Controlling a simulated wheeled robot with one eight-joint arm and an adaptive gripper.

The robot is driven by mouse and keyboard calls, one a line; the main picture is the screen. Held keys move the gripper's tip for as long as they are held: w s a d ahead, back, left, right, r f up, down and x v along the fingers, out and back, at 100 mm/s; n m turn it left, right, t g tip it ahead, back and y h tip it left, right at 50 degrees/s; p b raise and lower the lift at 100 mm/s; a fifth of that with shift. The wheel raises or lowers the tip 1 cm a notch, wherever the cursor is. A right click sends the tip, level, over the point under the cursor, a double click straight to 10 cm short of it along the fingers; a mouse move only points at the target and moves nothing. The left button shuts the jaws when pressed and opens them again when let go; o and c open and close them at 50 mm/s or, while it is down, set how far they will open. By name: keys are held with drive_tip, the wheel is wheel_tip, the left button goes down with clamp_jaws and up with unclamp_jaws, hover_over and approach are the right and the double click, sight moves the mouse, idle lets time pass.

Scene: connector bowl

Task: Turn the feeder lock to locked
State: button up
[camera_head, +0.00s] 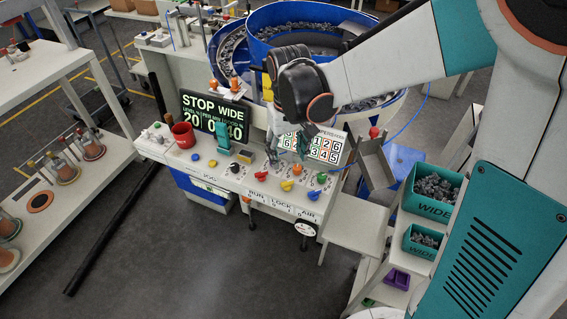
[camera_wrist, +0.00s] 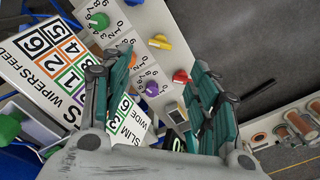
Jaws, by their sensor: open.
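The control panel (camera_head: 270,187) carries the printed labels RUN, LOCK and AIR on its front edge. A yellow knob (camera_head: 287,185) sits above LOCK, between a red knob (camera_head: 261,175) on the left and a green knob (camera_head: 322,178) on the right. In the wrist view the yellow knob (camera_wrist: 160,42) lies just beyond my fingertips, the red knob (camera_wrist: 180,76) shows between the fingers, and the green knob (camera_wrist: 98,21) is at upper left. My gripper (camera_wrist: 164,60) is open and empty, above the panel and apart from the knobs. I cannot read the yellow knob's setting.
A number board (camera_head: 325,148) stands behind the knobs, close to my gripper. Teal bins (camera_head: 432,188) stand at right. The floor in front is clear.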

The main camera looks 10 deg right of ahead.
sight(287, 182)
wheel_tip(287, 182, down, 11)
drive_tip(key=b, duration=0.3)
drive_tip(key=shift+r, duration=0.1)
drive_tip(key=c, duration=1.1)
